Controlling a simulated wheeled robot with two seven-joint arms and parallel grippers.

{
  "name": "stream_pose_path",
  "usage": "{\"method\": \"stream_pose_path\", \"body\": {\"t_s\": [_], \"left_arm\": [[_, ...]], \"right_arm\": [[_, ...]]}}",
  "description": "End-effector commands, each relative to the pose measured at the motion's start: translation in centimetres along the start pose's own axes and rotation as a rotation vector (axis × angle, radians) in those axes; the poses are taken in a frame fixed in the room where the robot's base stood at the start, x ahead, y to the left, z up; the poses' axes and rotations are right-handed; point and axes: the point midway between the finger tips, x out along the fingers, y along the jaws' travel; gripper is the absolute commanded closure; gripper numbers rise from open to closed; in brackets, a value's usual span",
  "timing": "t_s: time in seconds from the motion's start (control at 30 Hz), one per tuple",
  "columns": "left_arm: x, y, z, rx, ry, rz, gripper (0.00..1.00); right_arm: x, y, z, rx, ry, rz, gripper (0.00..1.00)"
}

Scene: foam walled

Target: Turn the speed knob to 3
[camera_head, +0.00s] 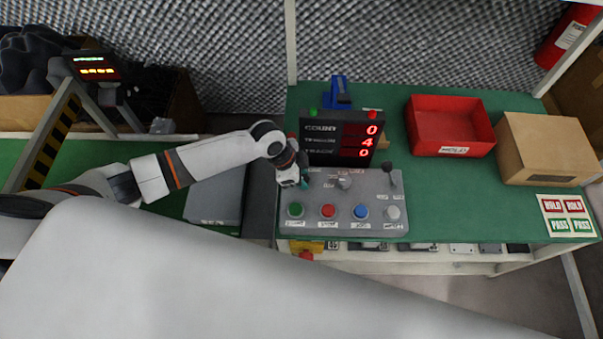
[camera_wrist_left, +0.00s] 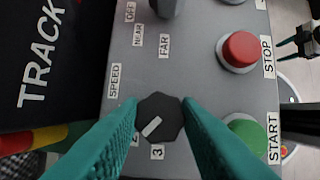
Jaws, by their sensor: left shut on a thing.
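The speed knob (camera_wrist_left: 158,117) is dark and faceted, with a white pointer mark. In the left wrist view the pointer slants down-left, toward the "2" label (camera_wrist_left: 135,140) rather than the "3" label (camera_wrist_left: 157,152). My left gripper (camera_wrist_left: 159,108) is shut on the knob, with a teal finger at each side. In the head view my left gripper (camera_head: 304,181) is at the upper left of the grey control panel (camera_head: 335,233) and hides the knob. What seems to be my right gripper (camera_wrist_left: 291,42) shows partly at the wrist view's right edge; its jaws are unclear.
The black display (camera_head: 322,145) stands just behind the panel. Start (camera_wrist_left: 248,132) and red stop (camera_wrist_left: 240,49) buttons lie near the knob. Another selector knob (camera_head: 344,183) and a lever (camera_head: 389,172) are farther right. A red bin (camera_head: 450,104) and cardboard box (camera_head: 545,145) stand behind right.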

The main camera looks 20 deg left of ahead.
Motion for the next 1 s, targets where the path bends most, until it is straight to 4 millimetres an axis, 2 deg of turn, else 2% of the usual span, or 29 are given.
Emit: {"method": "stream_pose_path", "body": {"t_s": [0.03,0.6,1.0], "left_arm": [[-0.3,-0.1,0.2,-0.023,0.0,0.007,0.92],[-0.4,-0.4,0.4,-0.447,-0.001,0.18,0.92],[-0.1,-0.4,0.3,-0.642,-0.001,0.264,0.92]], "right_arm": [[-0.8,0.0,0.1,0.0,0.0,0.0,0.49],[-7.3,0.0,0.7,0.0,0.0,0.001,0.49],[-9.4,0.0,0.8,0.0,0.0,0.002,0.49]]}}
